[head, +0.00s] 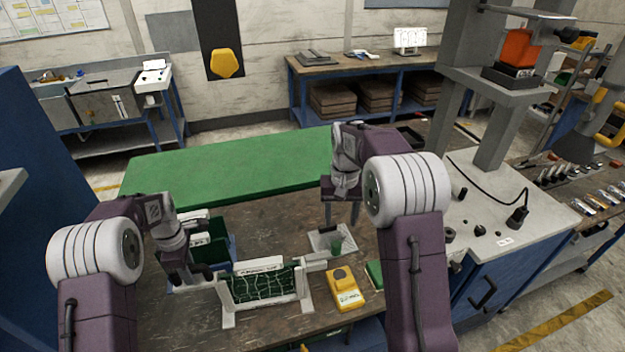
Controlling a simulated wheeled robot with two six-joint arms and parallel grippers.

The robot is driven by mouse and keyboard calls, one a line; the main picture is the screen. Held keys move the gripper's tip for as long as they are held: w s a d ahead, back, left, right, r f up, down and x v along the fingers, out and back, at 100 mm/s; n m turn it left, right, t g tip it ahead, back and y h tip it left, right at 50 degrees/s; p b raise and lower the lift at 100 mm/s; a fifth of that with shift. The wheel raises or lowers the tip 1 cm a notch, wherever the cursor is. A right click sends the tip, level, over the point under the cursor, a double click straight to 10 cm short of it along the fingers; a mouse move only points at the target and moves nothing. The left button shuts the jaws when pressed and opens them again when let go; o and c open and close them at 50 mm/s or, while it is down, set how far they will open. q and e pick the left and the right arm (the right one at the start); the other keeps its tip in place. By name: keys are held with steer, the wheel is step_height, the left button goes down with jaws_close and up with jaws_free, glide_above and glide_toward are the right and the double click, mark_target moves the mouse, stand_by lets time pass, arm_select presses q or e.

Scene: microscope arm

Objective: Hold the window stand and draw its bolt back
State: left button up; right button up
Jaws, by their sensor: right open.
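The window stand (227,305) is a white frame on feet holding a dark green panel with pale lines. It stands upright on the brown worktable. A small pale piece (316,265) juts out at its upper right end and may be the bolt; it is too small to be sure. My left gripper (193,280) is low, just beyond the stand's upper left corner; its fingertips are unclear, and I cannot tell whether it touches the frame. My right gripper (341,223) is open and points down behind and right of the stand, its fingers apart, near a green cup.
The green cup (336,246) is by a light plate (320,238). A yellow device (345,288) lies right of the stand, with a green block (375,273) beside it. A blue bin (231,246) with green boards stands behind my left gripper. The green mat (230,165) is clear.

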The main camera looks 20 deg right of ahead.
arm_select(q)
steer(key=shift+o, duration=1)
step_height(320, 180, up, 12)
steer(key=s+f+m+b, duration=0.5)
steer(key=s+f+m, duration=0.3)
steer(key=s, duration=0.3)
steer(key=s+f+m+t+b, duration=0.1)
steer(key=s+f+m+b, duration=0.5)
steer(key=s+f+m, duration=0.2)
steer(key=s+f, duration=0.2)
steer(key=s, duration=0.1)
steer(key=shift+s+a+f+m+b, duration=0.2)
steer(key=shift+s+m+b, duration=0.1)
steer(key=shift+s+m, duration=0.1)
arm_select(e)
steer(key=s+a+f+n, duration=0.1)
steer(key=s+a+f, duration=0.2)
steer(key=s+f, duration=0.6)
steer(key=s+a+f+n+t, duration=0.1)
steer(key=s+a+f, duration=0.3)
steer(key=s+f, duration=0.5)
steer(key=shift+s+f+n, duration=0.25)
steer(key=shift+s+n, duration=0.15)
steer(key=shift+n, duration=0.2)
